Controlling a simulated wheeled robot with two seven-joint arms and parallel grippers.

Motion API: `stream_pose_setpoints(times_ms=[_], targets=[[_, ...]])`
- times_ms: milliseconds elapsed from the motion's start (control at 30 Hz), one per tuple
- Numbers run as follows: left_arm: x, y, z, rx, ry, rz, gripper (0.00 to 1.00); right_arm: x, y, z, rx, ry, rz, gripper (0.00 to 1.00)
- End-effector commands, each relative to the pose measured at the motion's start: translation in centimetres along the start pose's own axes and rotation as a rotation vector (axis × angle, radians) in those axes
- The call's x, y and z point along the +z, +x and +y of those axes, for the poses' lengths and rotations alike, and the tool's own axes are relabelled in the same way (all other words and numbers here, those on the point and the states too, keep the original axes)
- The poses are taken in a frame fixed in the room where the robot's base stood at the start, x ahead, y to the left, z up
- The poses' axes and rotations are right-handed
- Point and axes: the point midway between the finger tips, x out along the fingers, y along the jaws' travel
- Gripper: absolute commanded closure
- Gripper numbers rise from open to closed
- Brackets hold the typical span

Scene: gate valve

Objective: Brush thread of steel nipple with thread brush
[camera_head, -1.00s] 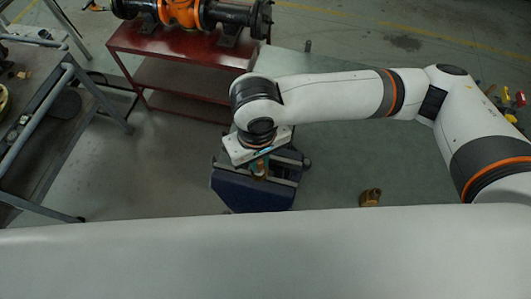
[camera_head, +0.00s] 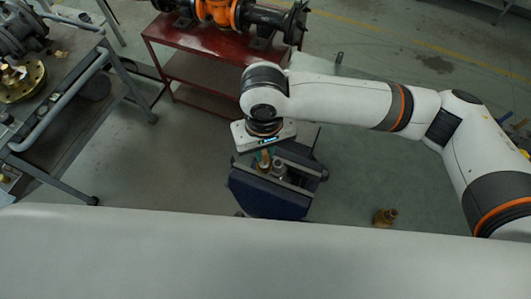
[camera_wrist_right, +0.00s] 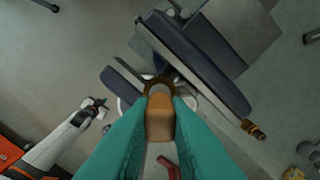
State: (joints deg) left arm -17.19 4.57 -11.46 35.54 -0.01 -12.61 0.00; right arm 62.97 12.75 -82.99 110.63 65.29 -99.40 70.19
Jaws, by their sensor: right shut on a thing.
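My right gripper (camera_head: 265,152) is above the blue vise (camera_head: 262,195) and points down. Its teal fingers are shut on the thread brush (camera_wrist_right: 160,122), whose tan handle shows between them in the wrist view. The brush's dark bristled end lies beyond the handle. In the head view, the brush (camera_head: 265,160) is close beside a grey upright cylinder, apparently the steel nipple (camera_head: 279,169), at the vise jaws. I cannot tell whether brush and nipple touch.
A red table (camera_head: 190,45) with an orange and black valve (camera_head: 220,10) stands behind. A grey cart (camera_head: 75,85) with metal parts and a brass flange (camera_head: 22,80) is at the left. A brass fitting (camera_head: 384,217) is on the floor right of the vise.

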Motion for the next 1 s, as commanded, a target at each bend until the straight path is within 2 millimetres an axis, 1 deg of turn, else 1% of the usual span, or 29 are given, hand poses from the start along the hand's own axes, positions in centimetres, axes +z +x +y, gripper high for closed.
stream_pose_setpoints(times_ms=[367, 800, 1000], targets=[[0.0, 0.0, 0.0, 0.0, 0.0, 0.0, 1.0, 0.0, 0.1, 0.1, -0.003, -0.001, 0.003, 1.0], [0.0, 0.0, 0.0, 0.0, 0.0, 0.0, 1.0, 0.6, 0.0, 1.8, 0.0, -0.002, 0.003, 1.0], [0.0, 0.0, 0.0, 0.0, 0.0, 0.0, 1.0, 0.7, -0.1, 2.1, 0.0, -0.002, 0.002, 1.0]])
